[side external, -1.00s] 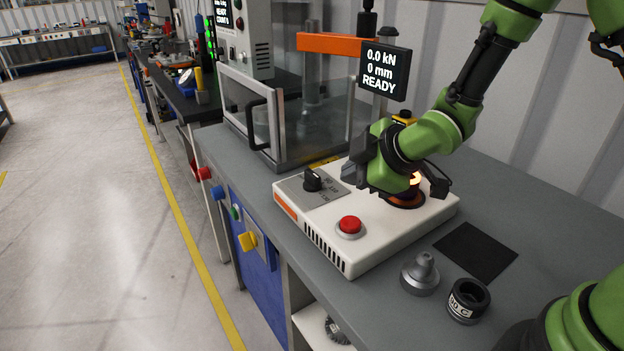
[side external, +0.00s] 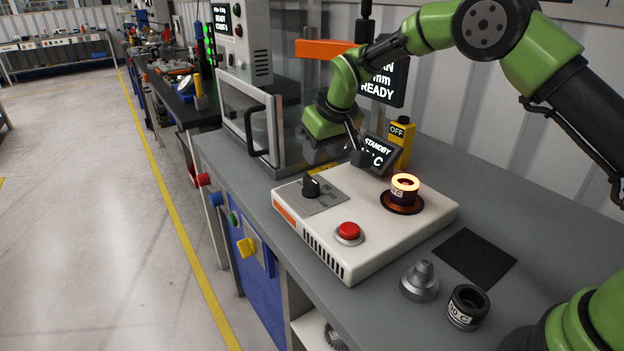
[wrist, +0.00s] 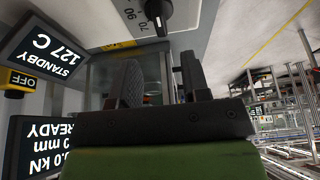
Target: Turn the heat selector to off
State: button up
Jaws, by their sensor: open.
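The heat selector is a black knob (side external: 311,186) on a grey dial plate (side external: 322,198) at the left of the white heater unit (side external: 385,240). In the wrist view the knob (wrist: 158,10) shows at the top edge, partly cut off, with the marks 70 and 90 near it. Which mark it points to I cannot tell. My gripper (side external: 318,152) hangs above and behind the knob, apart from it, near the clear-walled press. In the wrist view my gripper (wrist: 157,78) has its two fingers spread and nothing between them.
A glowing ring (side external: 404,190) sits on the heater. A red button (side external: 349,231) is at its front. A yellow post marked OFF (side external: 401,138) and the press display (side external: 384,80) stand behind. A grey cone part (side external: 420,280) and a dark ring (side external: 467,306) lie in front.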

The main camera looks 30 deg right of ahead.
aim_at(312, 180)
jog(key=x, duration=0.9)
jog(key=shift+f, duration=0.2)
grip_shut()
